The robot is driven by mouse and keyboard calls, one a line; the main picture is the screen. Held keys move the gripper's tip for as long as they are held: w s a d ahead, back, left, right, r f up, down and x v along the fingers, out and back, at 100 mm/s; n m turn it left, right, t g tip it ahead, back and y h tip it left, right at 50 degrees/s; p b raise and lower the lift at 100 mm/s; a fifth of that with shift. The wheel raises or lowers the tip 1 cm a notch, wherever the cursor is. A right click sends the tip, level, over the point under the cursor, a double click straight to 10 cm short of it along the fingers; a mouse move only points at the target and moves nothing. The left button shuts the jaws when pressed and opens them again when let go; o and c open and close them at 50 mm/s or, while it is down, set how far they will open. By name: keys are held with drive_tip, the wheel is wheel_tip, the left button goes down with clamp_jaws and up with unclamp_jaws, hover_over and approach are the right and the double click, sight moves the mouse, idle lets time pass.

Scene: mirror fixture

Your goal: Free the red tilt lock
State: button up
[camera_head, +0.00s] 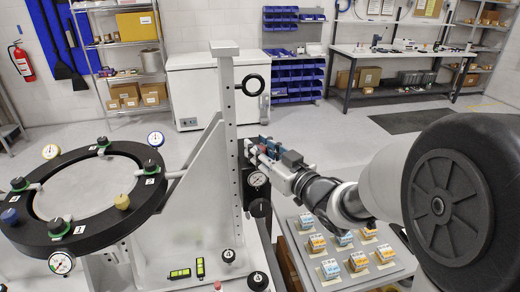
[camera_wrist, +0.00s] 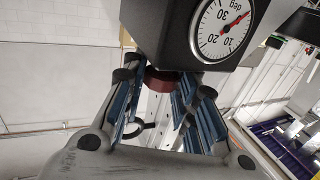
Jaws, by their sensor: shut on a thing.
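The red tilt lock (camera_wrist: 158,80) is a dark red knob under the black housing of the angle dial in the wrist view. My gripper (camera_wrist: 164,88) is shut on it, with one blue-padded finger on each side. The fingers hide part of the knob. In the head view my gripper (camera_head: 262,152) reaches from the right to the side of the grey upright of the fixture (camera_head: 226,130).
A black ring (camera_head: 97,228) with several numbered clamps and gauges stands at the left. A black eye ring (camera_head: 253,85) sticks out above my gripper. A grey tray (camera_head: 335,280) with several small boxed parts lies below my arm. Open floor lies behind.

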drive_tip(key=shift+c, duration=1.3)
drive_tip(key=n+g+y+p, duration=0.3)
drive_tip(key=g+p, duration=0.1)
drive_tip(key=shift+w+d+r+n+y, duration=0.1)
drive_tip(key=shift+d+n+y, duration=0.05)
drive_tip(key=shift+n+y, duration=0.25)
drive_tip(key=n+g+y+p, duration=0.1)
drive_tip(key=g, duration=0.1)
drive_tip(key=n+g+y+p, duration=0.1)
drive_tip(key=n+g+p, duration=0.1)
drive_tip(key=g, duration=0.1)
drive_tip(key=shift+n+g+y+p, duration=0.4)
drive_tip(key=shift+n+g+p, duration=0.75)
drive_tip(key=shift+g, duration=0.75)
drive_tip(key=shift+n, duration=0.25)
